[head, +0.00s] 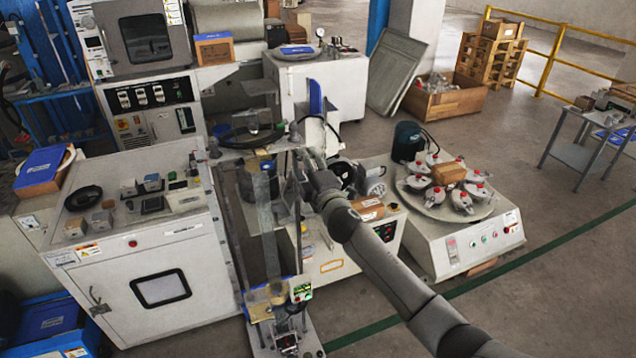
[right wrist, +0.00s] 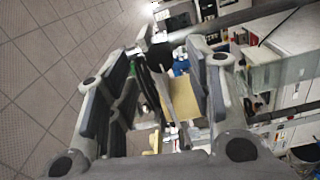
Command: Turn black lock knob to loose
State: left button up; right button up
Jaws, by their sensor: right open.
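My right arm comes in from the lower right of the head view. Its gripper (head: 304,158) is at the upright machine with the clear panel (head: 268,235), near a white and blue upright part (head: 317,122). In the right wrist view the right gripper (right wrist: 166,62) is open, with its two fingers spread wide. A black knob-like shape (right wrist: 159,56) shows between and beyond the fingertips, and I cannot tell if it touches them. I cannot make out the lock knob in the head view, where it is too small or hidden. My left gripper is not in view.
A grey test cabinet (head: 125,253) stands at the left. A dark bar (right wrist: 240,18) crosses the top of the right wrist view. Open floor lies at the right.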

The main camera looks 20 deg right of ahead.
jog(key=s, duration=0.9)
jog(key=shift+s+d, duration=0.2)
jog(key=shift+s, duration=0.1)
jog(key=shift+f, duration=0.2)
jog(key=s+d+f+m+g, duration=0.1)
jog(key=s+f+m+g, duration=0.35)
jog(key=f, duration=1.05)
jog(key=s+d+f+m+g+h+b, duration=0.15)
jog(key=s+f, duration=0.55)
jog(key=f, duration=0.7)
jog(key=s+d+f+m+g+y, duration=0.1)
jog(key=s+f+m+g, duration=0.35)
jog(key=f, duration=1.05)
jog(key=s+a+f+m+g, duration=0.1)
jog(key=s+f, duration=0.5)
jog(key=s, duration=0.7)
jog(key=s+a+f+m+g, duration=0.1)
jog(key=s+f+g, duration=0.2)
jog(key=s+f, duration=0.4)
jog(key=s+a+f+m+g, duration=0.1)
jog(key=s+f, duration=0.5)
jog(key=s, duration=1.5)
jog(key=shift+f+m+g, duration=0.2)
jog(key=shift+m+g, duration=0.25)
jog(key=shift+g, duration=0.5)
